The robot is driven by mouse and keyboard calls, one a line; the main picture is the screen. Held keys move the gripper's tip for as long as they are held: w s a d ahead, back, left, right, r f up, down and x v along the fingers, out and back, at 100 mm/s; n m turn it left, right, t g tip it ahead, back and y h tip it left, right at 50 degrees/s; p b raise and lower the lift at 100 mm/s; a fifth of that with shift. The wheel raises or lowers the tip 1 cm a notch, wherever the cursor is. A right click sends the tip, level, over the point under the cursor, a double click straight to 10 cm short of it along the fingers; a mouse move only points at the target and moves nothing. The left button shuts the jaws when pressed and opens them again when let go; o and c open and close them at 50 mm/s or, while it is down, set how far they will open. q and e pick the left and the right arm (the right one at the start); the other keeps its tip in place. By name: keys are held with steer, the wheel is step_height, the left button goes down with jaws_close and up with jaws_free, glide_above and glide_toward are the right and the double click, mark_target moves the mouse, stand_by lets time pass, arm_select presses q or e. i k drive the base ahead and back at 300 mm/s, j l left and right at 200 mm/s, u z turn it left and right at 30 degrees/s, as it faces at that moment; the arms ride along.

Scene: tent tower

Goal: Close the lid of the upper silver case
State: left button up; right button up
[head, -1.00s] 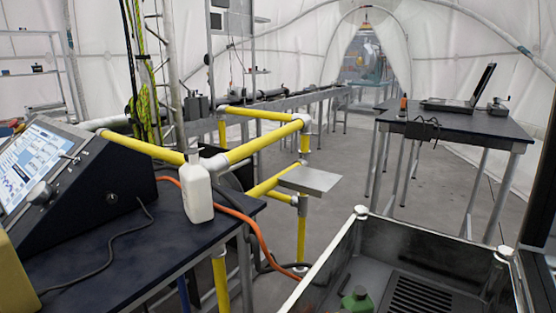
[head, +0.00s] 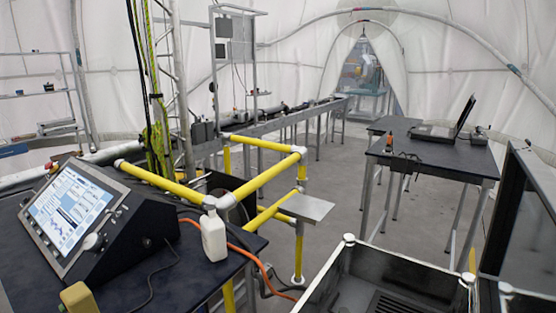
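An open box-like case (head: 395,262) with dark walls, pale metal edges and light corner caps is at the bottom right, cut off by the picture's lower edge. A dark upright panel (head: 528,205) with a grey rim stands at the right edge beyond it. It looks like an open lid, but I cannot tell whether it is joined to this case. A second dark, pale-edged box (head: 520,302) shows partly at the bottom right corner. I cannot tell which one is the upper silver case. Neither of my grippers is in view.
A dark table (head: 185,270) at left holds a slanted console (head: 85,215) and a white bottle (head: 213,238). Yellow railings (head: 265,178) stand behind it. Another table (head: 435,160) at right holds an open laptop-like device (head: 450,125).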

mark_target(516, 272)
steer(key=l+z, duration=0.2)
steer(key=z, duration=1.45)
